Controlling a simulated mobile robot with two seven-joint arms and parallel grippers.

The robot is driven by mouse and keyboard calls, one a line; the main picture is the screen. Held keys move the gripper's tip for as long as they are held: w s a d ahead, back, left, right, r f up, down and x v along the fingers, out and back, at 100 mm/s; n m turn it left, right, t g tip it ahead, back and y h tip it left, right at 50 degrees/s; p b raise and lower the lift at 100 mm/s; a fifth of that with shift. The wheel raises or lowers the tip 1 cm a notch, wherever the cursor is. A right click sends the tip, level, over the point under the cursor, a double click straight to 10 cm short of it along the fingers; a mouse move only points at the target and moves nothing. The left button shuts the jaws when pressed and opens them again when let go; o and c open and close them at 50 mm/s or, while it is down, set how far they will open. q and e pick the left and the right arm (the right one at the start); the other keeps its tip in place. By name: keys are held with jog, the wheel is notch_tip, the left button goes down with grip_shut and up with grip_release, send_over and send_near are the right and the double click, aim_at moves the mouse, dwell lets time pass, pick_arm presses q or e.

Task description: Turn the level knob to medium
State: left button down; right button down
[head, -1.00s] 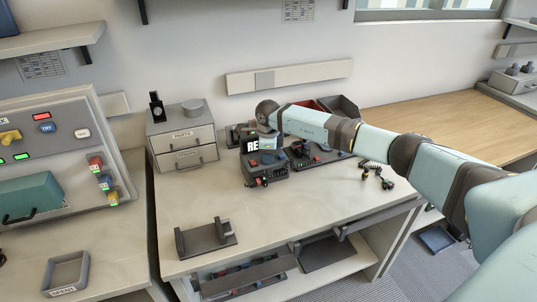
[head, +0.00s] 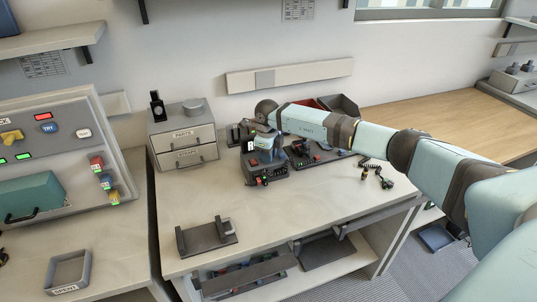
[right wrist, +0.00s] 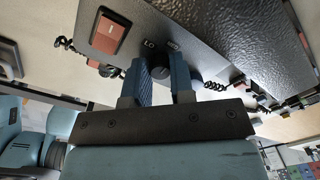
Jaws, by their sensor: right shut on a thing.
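The black radio unit (head: 266,175) with small red controls stands on the middle workbench. My right gripper (head: 263,157) points down at it from above and covers part of its face. In the right wrist view, the two blue fingers (right wrist: 163,78) are shut on a small dark round knob (right wrist: 162,72) on the unit's black panel (right wrist: 215,40). My left gripper is not in view.
A red square switch (right wrist: 108,34) and coiled black cords lie near the fingers. A grey drawer cabinet (head: 184,144) stands left of the unit. Other radio gear (head: 308,153) stands to its right. A dark cradle (head: 206,237) is at the front; the bench between is clear.

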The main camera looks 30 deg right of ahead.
jog(key=c, duration=1)
grip_release()
jog(key=r, duration=1.4)
jog(key=shift+s+a, duration=0.15)
jog(key=shift+a, duration=0.1)
jog(key=shift+f, duration=0.15)
